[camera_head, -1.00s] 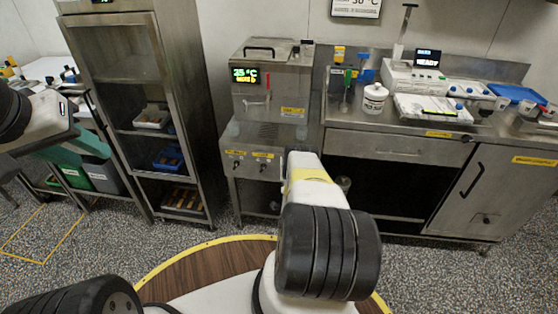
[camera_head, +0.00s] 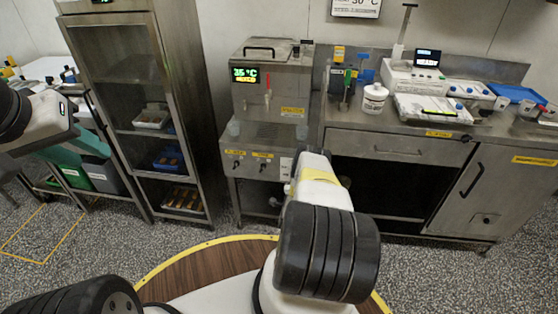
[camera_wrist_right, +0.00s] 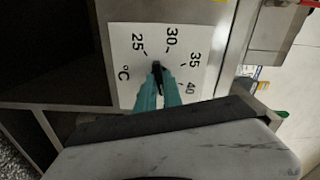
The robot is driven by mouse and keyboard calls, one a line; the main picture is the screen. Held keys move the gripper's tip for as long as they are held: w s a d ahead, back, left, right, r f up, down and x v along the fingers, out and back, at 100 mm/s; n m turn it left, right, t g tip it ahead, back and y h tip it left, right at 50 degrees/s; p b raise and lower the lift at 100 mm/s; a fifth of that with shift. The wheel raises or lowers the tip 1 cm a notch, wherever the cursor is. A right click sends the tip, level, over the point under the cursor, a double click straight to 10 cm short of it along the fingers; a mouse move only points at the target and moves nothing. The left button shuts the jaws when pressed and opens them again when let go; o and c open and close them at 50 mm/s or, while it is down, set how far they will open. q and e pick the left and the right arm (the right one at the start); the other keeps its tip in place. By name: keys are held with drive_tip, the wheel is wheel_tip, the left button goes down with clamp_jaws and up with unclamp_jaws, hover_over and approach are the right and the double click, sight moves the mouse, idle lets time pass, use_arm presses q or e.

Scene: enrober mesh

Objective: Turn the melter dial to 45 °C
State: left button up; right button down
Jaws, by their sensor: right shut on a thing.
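The melter (camera_head: 272,85) is a steel box in the middle of the head view. Its green display (camera_head: 244,74) reads 35 °C. In the right wrist view, the black dial (camera_wrist_right: 157,68) sits on a white scale plate (camera_wrist_right: 125,70) marked 25, 30, 35 and 40. In the head view my own arm hides that gripper and the dial. My left gripper (camera_head: 88,146) is at the left, away from the melter; its finger gap is unclear.
A steel cabinet (camera_head: 187,90) with trays stands left of the melter. To the right, a steel counter (camera_head: 350,112) carries a white jar (camera_head: 374,98), instruments and a blue tray (camera_head: 515,93). Speckled floor shows between the cabinet and my base.

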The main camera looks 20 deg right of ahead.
drive_tip(key=c, duration=1.5)
unclamp_jaws()
drive_tip(key=v, duration=0.8)
